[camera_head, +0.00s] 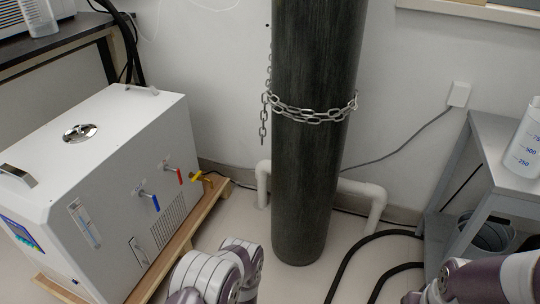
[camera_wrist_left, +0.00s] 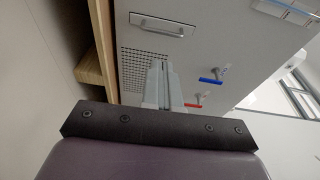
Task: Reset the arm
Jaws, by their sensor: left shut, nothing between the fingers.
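In the left wrist view, my left gripper (camera_wrist_left: 162,68) is shut and empty. Its fingers point toward the white chiller unit (camera_wrist_left: 220,50), in front of its vent grille. I cannot tell the distance from the fingers to the panel. The blue valve (camera_wrist_left: 211,80) and the red valve (camera_wrist_left: 192,103) show just right of the fingers. In the head view, my left arm (camera_head: 222,272) shows at the bottom middle, and its gripper is out of sight. My right arm (camera_head: 490,280) shows at the bottom right, and its gripper is also out of sight.
The white chiller (camera_head: 110,170) stands on a wooden pallet (camera_head: 205,215) at left. A tall dark gas cylinder (camera_head: 308,190) is held to the wall by a chain (camera_head: 312,115). A grey metal stand (camera_head: 500,150) with a graduated bottle (camera_head: 525,150) is at right. Black hoses (camera_head: 345,262) cross the floor.

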